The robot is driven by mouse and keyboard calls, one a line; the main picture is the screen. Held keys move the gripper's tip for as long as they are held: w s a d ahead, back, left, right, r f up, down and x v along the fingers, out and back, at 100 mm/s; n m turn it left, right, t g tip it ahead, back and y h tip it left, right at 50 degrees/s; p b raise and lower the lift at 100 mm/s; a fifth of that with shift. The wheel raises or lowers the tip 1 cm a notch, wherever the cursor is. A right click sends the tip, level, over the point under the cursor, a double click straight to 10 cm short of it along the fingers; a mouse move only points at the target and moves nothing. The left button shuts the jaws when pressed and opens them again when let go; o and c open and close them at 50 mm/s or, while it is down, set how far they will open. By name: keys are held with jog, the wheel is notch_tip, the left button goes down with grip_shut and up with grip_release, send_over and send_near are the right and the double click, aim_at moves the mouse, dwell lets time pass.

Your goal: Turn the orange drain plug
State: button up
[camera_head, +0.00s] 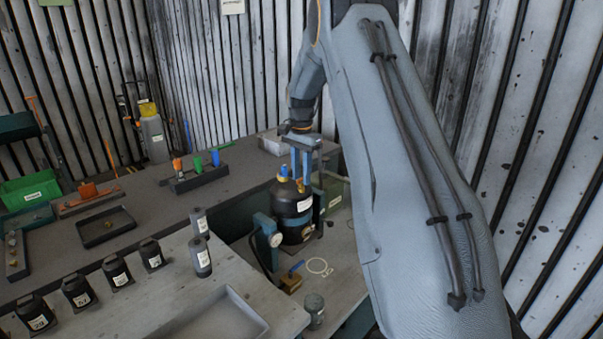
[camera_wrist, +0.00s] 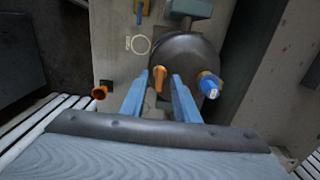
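A black rounded housing (camera_head: 292,218) with a white label stands upright on the lower bench. On its top is a blue cap (camera_head: 283,173), also seen in the wrist view (camera_wrist: 209,84), and a small orange plug (camera_wrist: 159,78). An orange-yellow part (camera_head: 301,185) shows there in the head view. My gripper (camera_wrist: 160,84) points down over the housing, with its two blue fingers apart. The orange plug appears between the fingertips, nearer the left one. I cannot tell whether either finger touches it. In the head view my gripper (camera_head: 302,172) is just above the housing top.
A gauge on a teal bracket (camera_head: 266,225) stands close beside the housing. An orange-rimmed dark fitting (camera_wrist: 100,92) lies left of my fingers. Several labelled black bottles (camera_head: 78,290) and an empty tray (camera_head: 222,318) occupy the near bench. A colored-handle rack (camera_head: 195,178) stands behind.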

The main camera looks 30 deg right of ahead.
grip_shut()
